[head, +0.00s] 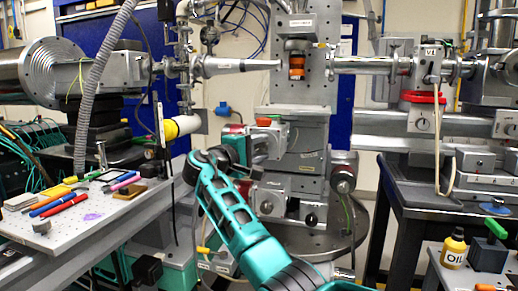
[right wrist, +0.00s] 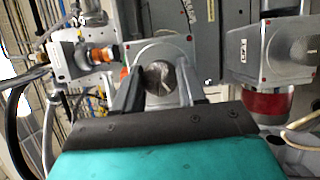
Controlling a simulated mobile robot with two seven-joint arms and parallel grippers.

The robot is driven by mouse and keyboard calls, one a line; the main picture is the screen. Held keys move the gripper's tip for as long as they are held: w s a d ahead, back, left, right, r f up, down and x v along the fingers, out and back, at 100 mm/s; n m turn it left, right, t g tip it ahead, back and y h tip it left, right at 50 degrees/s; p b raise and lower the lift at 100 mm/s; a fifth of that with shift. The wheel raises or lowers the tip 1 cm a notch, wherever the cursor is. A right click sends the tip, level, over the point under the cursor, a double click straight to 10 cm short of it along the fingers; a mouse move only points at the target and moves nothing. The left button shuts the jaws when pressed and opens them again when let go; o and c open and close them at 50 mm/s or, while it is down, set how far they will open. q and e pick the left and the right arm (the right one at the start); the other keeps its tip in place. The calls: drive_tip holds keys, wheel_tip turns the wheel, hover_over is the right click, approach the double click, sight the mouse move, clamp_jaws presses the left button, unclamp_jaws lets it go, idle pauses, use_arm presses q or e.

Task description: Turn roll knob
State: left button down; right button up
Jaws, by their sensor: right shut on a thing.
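My right gripper (head: 256,150) reaches up from the bottom of the head view to the grey stage stack (head: 300,130) in the middle. In the right wrist view its two dark fingers (right wrist: 160,84) stand on either side of a round metal knob (right wrist: 158,76) on a grey square face, and are shut on it. I take this as the roll knob; no label on it can be read. In the head view my gripper hides this knob. My left gripper is not in view.
Other knobs (head: 266,207) sit lower on the stack, close to my arm. A beam pipe (head: 375,65) runs above right. A tool board (head: 70,218) with pens stands at left. An oil bottle (head: 454,250) stands at lower right.

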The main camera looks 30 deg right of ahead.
drive_tip(key=o, duration=1)
drive_tip(key=shift+o, duration=0.2)
use_arm(q)
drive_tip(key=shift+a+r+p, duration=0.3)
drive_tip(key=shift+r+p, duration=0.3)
drive_tip(key=shift+p, duration=0.55)
use_arm(e)
drive_tip(key=v, duration=1.3)
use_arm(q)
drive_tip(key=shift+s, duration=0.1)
